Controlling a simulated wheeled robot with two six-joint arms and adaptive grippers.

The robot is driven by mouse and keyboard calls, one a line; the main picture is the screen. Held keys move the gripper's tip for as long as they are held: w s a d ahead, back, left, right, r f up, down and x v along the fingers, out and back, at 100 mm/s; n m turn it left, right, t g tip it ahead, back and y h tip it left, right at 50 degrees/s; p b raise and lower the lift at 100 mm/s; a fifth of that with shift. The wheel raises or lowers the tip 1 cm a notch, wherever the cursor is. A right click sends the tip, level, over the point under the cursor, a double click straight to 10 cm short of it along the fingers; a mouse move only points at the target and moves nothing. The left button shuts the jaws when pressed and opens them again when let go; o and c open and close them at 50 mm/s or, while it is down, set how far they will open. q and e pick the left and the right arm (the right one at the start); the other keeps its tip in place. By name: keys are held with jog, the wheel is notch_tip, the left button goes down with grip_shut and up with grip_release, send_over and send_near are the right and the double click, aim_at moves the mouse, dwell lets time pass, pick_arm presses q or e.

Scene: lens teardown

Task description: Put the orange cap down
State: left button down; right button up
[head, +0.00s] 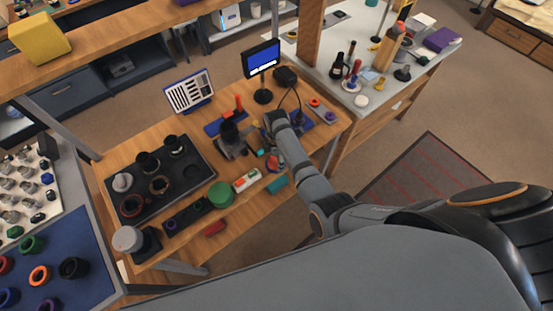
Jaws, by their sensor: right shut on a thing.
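My right arm reaches in from the lower right over the wooden workbench (285,179). Its gripper (271,152) is small and partly hidden by my own wrist, low over the bench. A small orange piece, which looks like the orange cap (272,163), shows at the fingertips. The fingers are shut on it. I cannot tell whether the cap touches the bench top. My left gripper is not in view.
A black parts tray (190,187) with several dark rings is to the left. A green round container (220,194) and a white-and-red box (246,180) are close by. A small monitor (262,58) stands behind. A blue mat (100,291) with coloured rings is at lower left.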

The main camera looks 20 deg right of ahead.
jog(key=shift+f, duration=0.4)
jog(key=o, duration=1.4)
notch_tip(320, 180, up, 12)
